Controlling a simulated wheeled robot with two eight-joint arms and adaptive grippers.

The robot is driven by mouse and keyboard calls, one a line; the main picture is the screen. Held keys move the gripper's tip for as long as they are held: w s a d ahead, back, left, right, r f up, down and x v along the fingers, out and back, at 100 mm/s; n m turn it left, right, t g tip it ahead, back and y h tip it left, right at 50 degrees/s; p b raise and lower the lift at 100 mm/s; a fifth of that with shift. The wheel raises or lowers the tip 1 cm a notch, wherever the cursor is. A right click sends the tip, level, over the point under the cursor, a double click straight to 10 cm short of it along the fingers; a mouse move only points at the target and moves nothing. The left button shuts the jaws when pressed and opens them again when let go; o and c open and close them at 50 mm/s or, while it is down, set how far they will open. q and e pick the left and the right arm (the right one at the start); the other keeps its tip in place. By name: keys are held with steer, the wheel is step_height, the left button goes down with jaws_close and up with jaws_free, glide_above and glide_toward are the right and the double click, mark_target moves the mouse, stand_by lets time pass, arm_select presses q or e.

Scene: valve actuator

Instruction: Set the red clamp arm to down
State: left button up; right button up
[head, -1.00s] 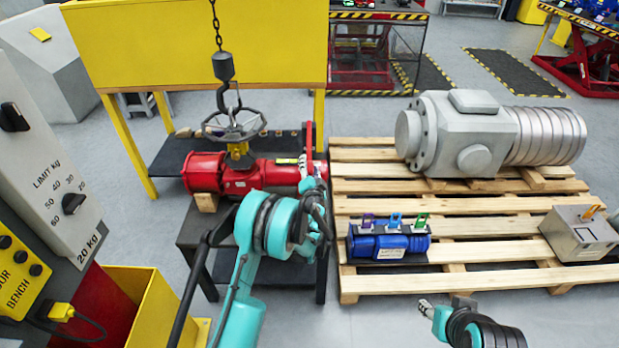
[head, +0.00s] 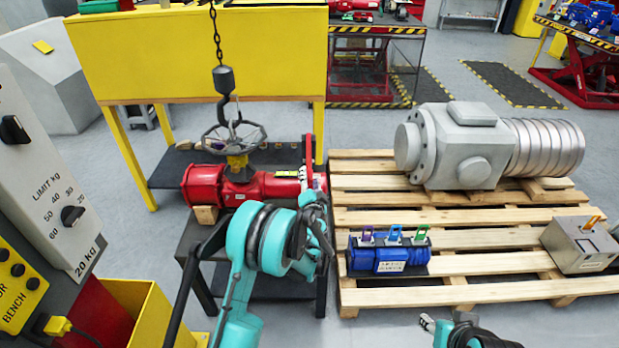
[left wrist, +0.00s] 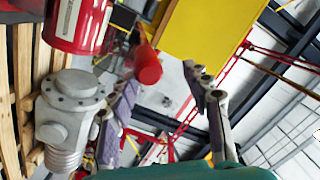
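The red clamp arm (head: 308,152) stands upright at the right end of the red valve actuator (head: 265,188) in the head view. My left gripper (head: 304,180) is at that end, just beside the arm's lower part; contact cannot be told. In the left wrist view my left gripper (left wrist: 162,76) has its two fingers spread apart. A red rounded bar (left wrist: 147,67), seemingly the clamp arm, shows between them, nearer the left finger. My right gripper (head: 427,322) is at the bottom of the head view, away from the actuator; its opening is unclear.
A chain hook (head: 224,80) hangs over the actuator's handwheel (head: 234,136). A wooden pallet (head: 450,240) at the right holds a grey actuator (head: 470,150), a blue unit (head: 388,260) and a grey box (head: 580,246). A yellow panel (head: 200,60) stands behind.

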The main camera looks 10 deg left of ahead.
arm_select(q)
steer(key=shift+r+v, duration=0.2)
steer(key=shift+v, duration=0.75)
steer(key=shift+r+v, duration=0.2)
steer(key=shift+v, duration=0.75)
steer(key=shift+r+v, duration=0.2)
steer(key=shift+v, duration=0.75)
steer(key=s+a+r+n+g, duration=0.2)
steer(key=s+a+r+g, duration=0.15)
steer(key=s, duration=0.35)
steer(key=s+a+r+n+g, duration=0.2)
steer(key=s+r+n, duration=0.1)
steer(key=s+r, duration=0.3)
steer(key=s+d+f+g+h, duration=0.1)
steer(key=s+d, duration=0.1)
steer(key=s, duration=0.6)
steer(key=s+d+f+n+g+h, duration=0.1)
steer(key=s+d+f+g+h, duration=0.1)
steer(key=s, duration=0.7)
steer(key=s+d+f+g+h, duration=0.1)
steer(key=s+d+f+h, duration=0.1)
steer(key=s, duration=0.6)
steer(key=shift+s+d+n, duration=0.3)
steer(key=shift+s+d, duration=0.1)
steer(key=shift+d, duration=0.1)
